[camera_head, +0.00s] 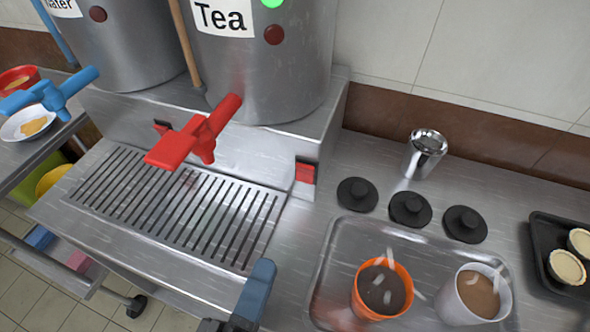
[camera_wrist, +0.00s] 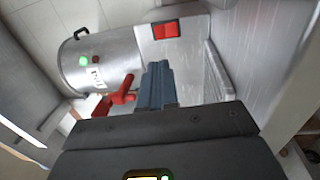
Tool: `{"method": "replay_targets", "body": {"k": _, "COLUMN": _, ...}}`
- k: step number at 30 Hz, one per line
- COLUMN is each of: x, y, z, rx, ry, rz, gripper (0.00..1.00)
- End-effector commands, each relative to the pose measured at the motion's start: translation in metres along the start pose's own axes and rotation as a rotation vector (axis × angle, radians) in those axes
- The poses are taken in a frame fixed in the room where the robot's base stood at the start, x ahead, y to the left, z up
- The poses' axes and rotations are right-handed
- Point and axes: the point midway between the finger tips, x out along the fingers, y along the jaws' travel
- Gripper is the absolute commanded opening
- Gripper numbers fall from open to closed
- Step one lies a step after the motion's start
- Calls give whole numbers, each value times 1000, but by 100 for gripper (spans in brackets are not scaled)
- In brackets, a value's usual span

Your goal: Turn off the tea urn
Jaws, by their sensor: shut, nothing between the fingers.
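The tea urn (camera_head: 262,60) is a metal cylinder labelled "Tea" at the top of the head view. A bright green light (camera_head: 271,3) and a dark red light (camera_head: 274,34) are on its front. It also shows in the wrist view (camera_wrist: 105,58). Its red tap (camera_head: 195,135) sticks out over the drip grille. A red switch (camera_head: 305,173) is on the stand's front right; a red switch also shows in the wrist view (camera_wrist: 166,29). My gripper (camera_head: 262,272) is shut and empty, in front of the stand, below and apart from this switch. Its blue-grey fingertips show in the wrist view (camera_wrist: 157,68).
A water urn (camera_head: 130,45) with a blue tap (camera_head: 50,93) stands left. Another red switch (camera_head: 162,128) is partly behind the red tap. Right of the stand are black lids (camera_head: 410,208), a metal cup (camera_head: 425,153) and a tray (camera_head: 335,250) with an orange cup (camera_head: 382,290) and white cup (camera_head: 473,295).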

Motion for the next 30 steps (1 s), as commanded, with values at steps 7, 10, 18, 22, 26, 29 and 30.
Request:
{"method": "replay_targets", "body": {"k": 7, "x": 0, "y": 0, "z": 0, "rx": -4, "ry": -2, "rz": 1, "gripper": 0}}
{"method": "replay_targets", "body": {"k": 10, "x": 1, "y": 0, "z": 0, "rx": -3, "ry": -1, "rz": 1, "gripper": 0}}
{"method": "replay_targets", "body": {"k": 18, "x": 31, "y": 2, "z": 0, "rx": -4, "ry": -4, "rz": 1, "gripper": 0}}
{"method": "replay_targets", "body": {"k": 22, "x": 57, "y": 3, "z": 0, "rx": -3, "ry": -4, "rz": 0, "gripper": 0}}
{"method": "replay_targets", "body": {"k": 26, "x": 83, "y": 3, "z": 0, "rx": -2, "ry": -4, "rz": 1, "gripper": 0}}
{"method": "replay_targets", "body": {"k": 29, "x": 101, "y": 3, "z": 0, "rx": -3, "ry": -2, "rz": 0, "gripper": 0}}
{"method": "replay_targets", "body": {"k": 30, "x": 108, "y": 3, "z": 0, "rx": -2, "ry": -3, "rz": 0, "gripper": 0}}
